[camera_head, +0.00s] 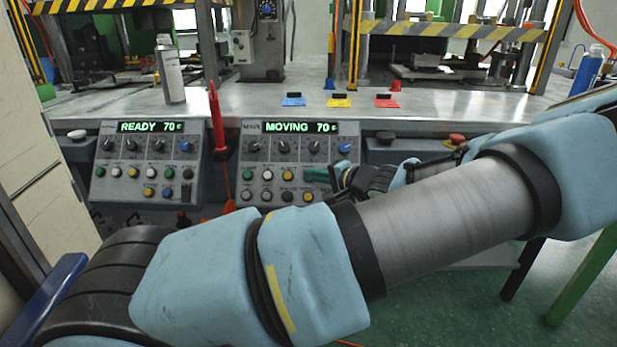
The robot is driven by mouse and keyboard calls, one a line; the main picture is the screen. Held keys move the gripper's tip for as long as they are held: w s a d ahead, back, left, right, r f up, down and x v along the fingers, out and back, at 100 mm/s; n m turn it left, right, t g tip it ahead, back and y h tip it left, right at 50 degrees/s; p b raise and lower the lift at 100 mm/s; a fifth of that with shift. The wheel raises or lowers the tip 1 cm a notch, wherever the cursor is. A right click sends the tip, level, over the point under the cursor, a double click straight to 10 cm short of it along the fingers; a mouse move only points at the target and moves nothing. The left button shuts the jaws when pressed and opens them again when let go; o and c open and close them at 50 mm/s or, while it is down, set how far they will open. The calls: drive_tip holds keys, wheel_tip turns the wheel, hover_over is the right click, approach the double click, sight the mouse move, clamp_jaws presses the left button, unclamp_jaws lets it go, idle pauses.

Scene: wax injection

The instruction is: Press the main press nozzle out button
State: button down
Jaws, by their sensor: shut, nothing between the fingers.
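The right control panel (230,187) has a lit display (290,128) reading "MOVING 70 c". Below its knobs are a green button (248,174), a white button (267,174) and a yellow button (287,174), with a lower row under them. Button labels are too small to read, so I cannot tell which is the nozzle out button.
A left control panel (150,165) reads "READY 70 c". A red pointed tool (216,115) stands between the panels. A spray bottle (170,72), blue, yellow and red cards (387,102) and a blue bottle (588,70) are on the metal bench (225,98). Presses stand behind.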

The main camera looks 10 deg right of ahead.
idle(0.4)
drive_tip(key=shift+s+a+r+p, duration=0.15)
drive_tip(key=shift+s+r+p, duration=0.35)
drive_tip(key=shift+s, duration=0.1)
drive_tip(key=shift+r, duration=0.1)
drive_tip(key=s+r+p, duration=0.1)
drive_tip(key=s, duration=0.1)
drive_tip(key=s+r+p, duration=0.1)
drive_tip(key=r+p, duration=0.1)
drive_tip(key=shift+s+a, duration=0.35)
idle(0.4)
